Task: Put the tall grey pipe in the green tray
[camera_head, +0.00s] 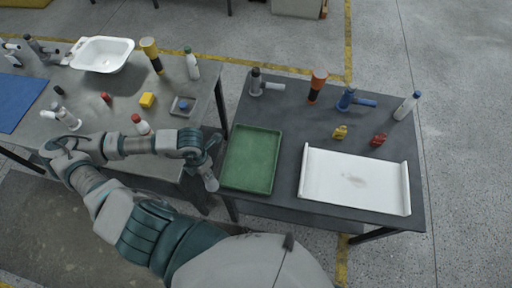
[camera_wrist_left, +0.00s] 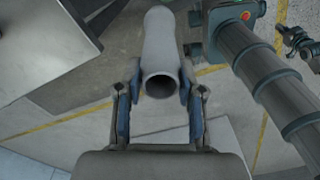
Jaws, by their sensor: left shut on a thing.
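The tall grey pipe (camera_head: 210,181) is held in my left gripper (camera_head: 208,158), tilted in the gap just left of the green tray. In the left wrist view the pipe (camera_wrist_left: 161,45) lies between the two fingers of the left gripper (camera_wrist_left: 160,95), its open round end facing the camera. The fingers press it from both sides. The green tray (camera_head: 252,160) lies on the left part of the right dark table, and its floor looks empty. The pipe is near the tray's left rim, not over its floor. My right gripper does not show clearly in either view.
The right table (camera_head: 288,108) also holds a white tray (camera_head: 354,181), an orange-and-black item (camera_head: 317,86), a blue fitting (camera_head: 352,100), a white bottle (camera_head: 406,106), and yellow and red pieces. The left table (camera_head: 88,82) carries a white basin (camera_head: 102,54) and several small items.

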